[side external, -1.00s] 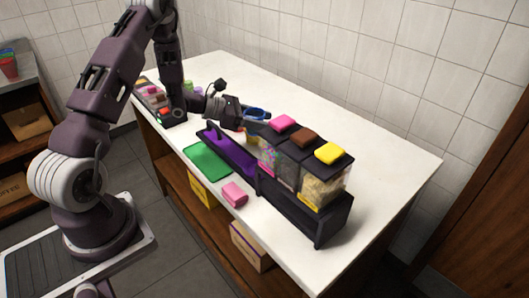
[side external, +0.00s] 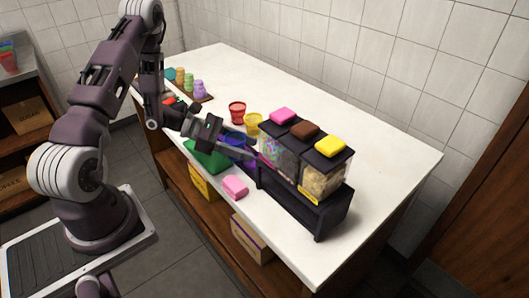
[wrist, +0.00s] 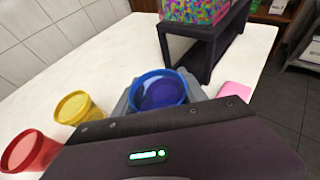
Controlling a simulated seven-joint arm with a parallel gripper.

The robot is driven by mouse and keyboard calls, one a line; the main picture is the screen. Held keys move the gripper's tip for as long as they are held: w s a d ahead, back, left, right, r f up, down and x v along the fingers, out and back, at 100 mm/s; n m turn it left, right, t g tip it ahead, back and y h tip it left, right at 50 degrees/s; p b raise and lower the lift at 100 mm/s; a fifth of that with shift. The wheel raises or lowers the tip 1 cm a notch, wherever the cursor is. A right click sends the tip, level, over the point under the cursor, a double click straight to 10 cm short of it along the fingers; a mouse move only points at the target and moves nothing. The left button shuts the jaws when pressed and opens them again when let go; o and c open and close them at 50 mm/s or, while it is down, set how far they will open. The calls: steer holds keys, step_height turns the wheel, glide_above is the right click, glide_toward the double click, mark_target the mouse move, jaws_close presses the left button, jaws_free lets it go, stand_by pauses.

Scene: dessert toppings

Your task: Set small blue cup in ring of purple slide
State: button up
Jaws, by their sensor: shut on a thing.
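The small blue cup (wrist: 158,76) is between the grey fingers of my gripper (wrist: 160,96) in the wrist view, with its open rim up. My gripper (side external: 244,150) is shut on it. In the side view the blue cup (side external: 233,137) shows partly behind the gripper. The purple slide (side external: 232,157) is mostly hidden below the gripper and cup, at the left end of the black dispenser stand. The ring is hidden, so I cannot tell whether the cup is in it or above it.
The black stand (side external: 304,200) carries clear dispensers with pink, brown and yellow lids. A red cup (side external: 237,113) and a yellow cup (side external: 253,121) stand behind the gripper. The counter's right side is clear.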

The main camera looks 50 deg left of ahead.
steer(key=shift+w+d, duration=0.65)
steer(key=shift+w, duration=0.05)
steer(key=x, duration=0.3)
steer(key=shift+w+d, duration=0.3)
steer(key=shift+f, duration=0.2)
steer(key=o, duration=1.3)
steer(key=shift+f, duration=0.15)
steer(key=v, duration=1.2)
steer(key=shift+r, duration=0.2)
